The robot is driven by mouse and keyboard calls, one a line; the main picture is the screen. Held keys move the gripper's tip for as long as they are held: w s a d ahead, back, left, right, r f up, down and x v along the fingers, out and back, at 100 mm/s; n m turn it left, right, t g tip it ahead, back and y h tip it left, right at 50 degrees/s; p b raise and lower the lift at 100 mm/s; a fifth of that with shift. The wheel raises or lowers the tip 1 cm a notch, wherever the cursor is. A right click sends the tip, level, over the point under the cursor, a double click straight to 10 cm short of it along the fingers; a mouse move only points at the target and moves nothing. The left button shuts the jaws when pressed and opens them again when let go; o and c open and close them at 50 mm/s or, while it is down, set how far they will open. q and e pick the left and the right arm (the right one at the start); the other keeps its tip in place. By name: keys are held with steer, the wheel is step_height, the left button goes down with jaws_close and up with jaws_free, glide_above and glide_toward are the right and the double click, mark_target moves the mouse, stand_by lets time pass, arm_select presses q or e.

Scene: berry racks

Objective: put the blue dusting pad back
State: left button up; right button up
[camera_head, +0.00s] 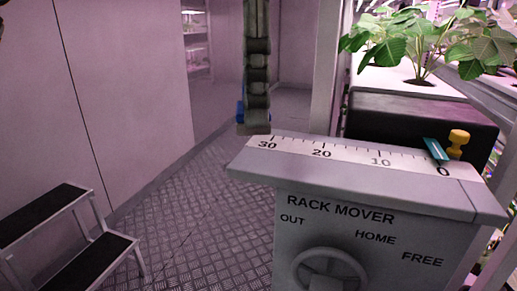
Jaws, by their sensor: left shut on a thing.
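My left gripper (253,127) hangs down from the top of the view, just beyond the far left corner of the rack mover's top. It is shut on a blue thing (240,113), which looks like the blue dusting pad. Only a narrow blue strip shows at the gripper's left side; the gripper hides the rest. No holder for the pad can be made out. My right gripper is not in view.
The grey rack mover (400,214) stands at front right with a scale, a teal pointer (436,151) near 0, a yellow knob (458,141) and a handwheel (330,272). Potted plants (420,45) are behind it. A step stool (75,235) stands left; floor between is clear.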

arm_select(q)
steer(key=w+f, duration=0.2)
steer(key=w, duration=0.1)
steer(key=w+d+f, duration=0.1)
steer(key=w+f, duration=0.1)
steer(key=w, duration=0.1)
steer(key=w+f+p, duration=0.1)
steer(key=w, duration=0.2)
steer(key=shift+w+d+f, duration=0.25)
steer(key=shift+w+f, duration=0.1)
steer(key=shift+f, duration=0.05)
steer(key=shift+w+f, duration=0.1)
steer(key=shift+f, duration=0.05)
step_height(320, 180, down, 3)
steer(key=shift+f, duration=0.45)
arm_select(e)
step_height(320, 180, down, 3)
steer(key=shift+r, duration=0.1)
arm_select(q)
steer(key=shift+f, duration=0.15)
